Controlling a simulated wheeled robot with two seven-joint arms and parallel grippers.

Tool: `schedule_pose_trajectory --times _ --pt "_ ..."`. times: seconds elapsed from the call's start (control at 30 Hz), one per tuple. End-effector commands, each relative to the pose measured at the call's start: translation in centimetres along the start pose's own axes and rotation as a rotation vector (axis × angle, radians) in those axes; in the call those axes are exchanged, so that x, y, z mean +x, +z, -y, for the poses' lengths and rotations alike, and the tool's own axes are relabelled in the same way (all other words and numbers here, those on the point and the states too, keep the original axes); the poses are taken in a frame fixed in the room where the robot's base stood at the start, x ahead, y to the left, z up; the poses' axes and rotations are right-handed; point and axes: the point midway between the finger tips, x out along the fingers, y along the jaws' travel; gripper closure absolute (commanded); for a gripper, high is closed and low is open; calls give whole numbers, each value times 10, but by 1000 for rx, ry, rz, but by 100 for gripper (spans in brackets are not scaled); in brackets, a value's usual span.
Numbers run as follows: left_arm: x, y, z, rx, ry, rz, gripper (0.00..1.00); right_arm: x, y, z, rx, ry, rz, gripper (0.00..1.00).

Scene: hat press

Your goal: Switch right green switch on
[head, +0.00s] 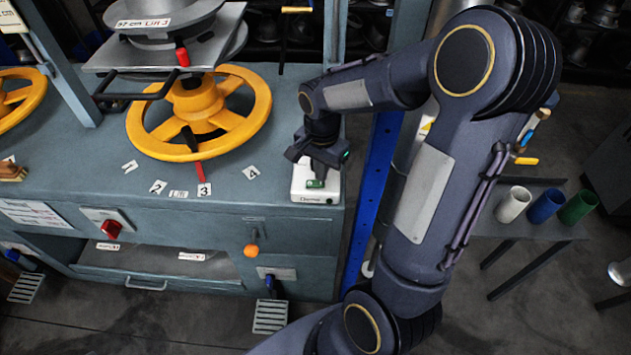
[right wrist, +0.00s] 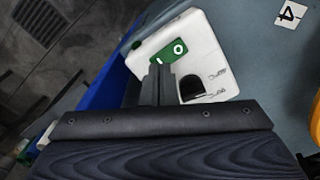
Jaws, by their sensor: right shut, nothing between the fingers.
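The green switch (head: 315,184) is on a small white box (head: 328,193) at the right front corner of the machine's table. In the right wrist view the green rocker (right wrist: 171,51) carries an "I" mark and an "O" mark, and the white box (right wrist: 208,50) has a dark round shape beside the switch. My right gripper (head: 319,172) is shut and empty, pointing down over the box. In the right wrist view its closed fingertips (right wrist: 158,70) reach to the edge of the green switch; I cannot tell whether they touch it. My left gripper is not in view.
A yellow handwheel (head: 258,112) stands left of the box under a press plate (head: 165,53). A blue post (head: 372,195) rises close on the box's right. An orange knob (head: 251,250) and a red switch (head: 111,229) are on the front. Number tags lie on the table.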

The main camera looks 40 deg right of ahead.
Motion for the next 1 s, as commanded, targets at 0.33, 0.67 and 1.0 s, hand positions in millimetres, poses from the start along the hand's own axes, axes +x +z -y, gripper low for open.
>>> schedule_pose_trajectory --times 0.33,0.67,1.0 --pt "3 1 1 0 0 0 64 4 0 0 0 0 0 100" --pt "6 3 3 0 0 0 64 9 0 0 0 0 0 100" --pt "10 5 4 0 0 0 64 14 0 0 0 0 0 100"
